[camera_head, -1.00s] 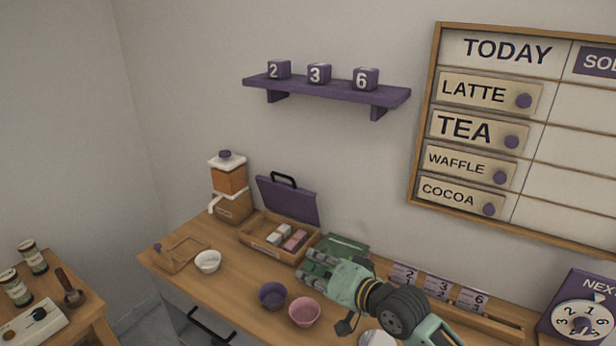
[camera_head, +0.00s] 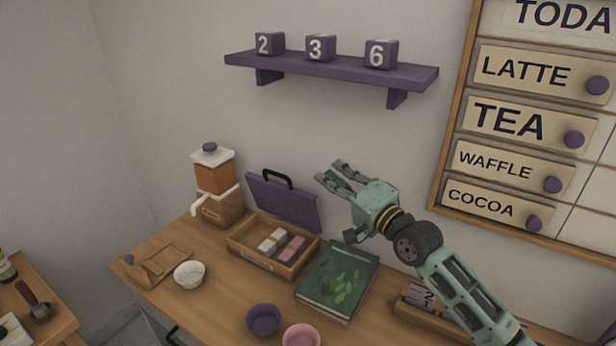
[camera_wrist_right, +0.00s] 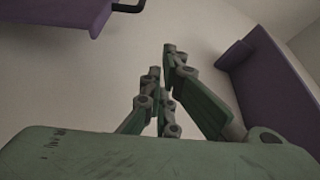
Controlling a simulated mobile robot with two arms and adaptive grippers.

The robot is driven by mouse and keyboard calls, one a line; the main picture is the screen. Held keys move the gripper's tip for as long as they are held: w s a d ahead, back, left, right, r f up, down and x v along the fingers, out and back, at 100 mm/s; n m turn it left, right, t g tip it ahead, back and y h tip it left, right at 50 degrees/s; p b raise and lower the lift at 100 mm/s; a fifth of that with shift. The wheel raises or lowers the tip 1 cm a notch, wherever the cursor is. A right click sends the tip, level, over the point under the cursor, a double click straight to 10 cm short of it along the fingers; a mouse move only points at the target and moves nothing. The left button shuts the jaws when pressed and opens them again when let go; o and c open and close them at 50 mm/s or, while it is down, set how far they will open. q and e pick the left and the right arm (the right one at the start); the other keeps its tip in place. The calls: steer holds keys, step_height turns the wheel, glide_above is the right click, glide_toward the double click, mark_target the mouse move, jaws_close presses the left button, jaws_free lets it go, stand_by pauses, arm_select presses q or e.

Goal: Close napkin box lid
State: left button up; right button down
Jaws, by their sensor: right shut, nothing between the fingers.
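The napkin box (camera_head: 262,262) is a wooden tray on the counter holding white and pink folded napkins. Its purple lid (camera_head: 283,207) with a black handle (camera_head: 277,178) stands open, tilted up at the box's back edge. My right gripper (camera_head: 336,175) is shut and empty, raised in the air to the right of the lid and apart from it. In the right wrist view the purple lid (camera_wrist_right: 60,12) is at the top left, away from the fingers (camera_wrist_right: 166,75). My left gripper is not in view.
A green book (camera_head: 338,280) lies right of the box. A drink dispenser (camera_head: 218,188) stands behind left. A white bowl (camera_head: 190,274) and a purple bowl (camera_head: 263,319) stand in front. A purple shelf (camera_head: 330,70) with number cubes hangs above the gripper.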

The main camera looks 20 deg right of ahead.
step_height(320, 180, down, 5)
steer(key=b, duration=0.5)
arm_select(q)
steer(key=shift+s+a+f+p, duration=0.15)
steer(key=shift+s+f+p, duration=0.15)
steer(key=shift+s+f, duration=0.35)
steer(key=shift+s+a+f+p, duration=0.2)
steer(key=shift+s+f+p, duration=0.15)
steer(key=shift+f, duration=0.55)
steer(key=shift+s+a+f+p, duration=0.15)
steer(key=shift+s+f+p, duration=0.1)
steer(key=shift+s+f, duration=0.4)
arm_select(e)
steer(key=shift+x, duration=4.9)
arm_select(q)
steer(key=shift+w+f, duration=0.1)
arm_select(e)
steer(key=shift+s+a+f, duration=0.1)
steer(key=shift+a, duration=0.1)
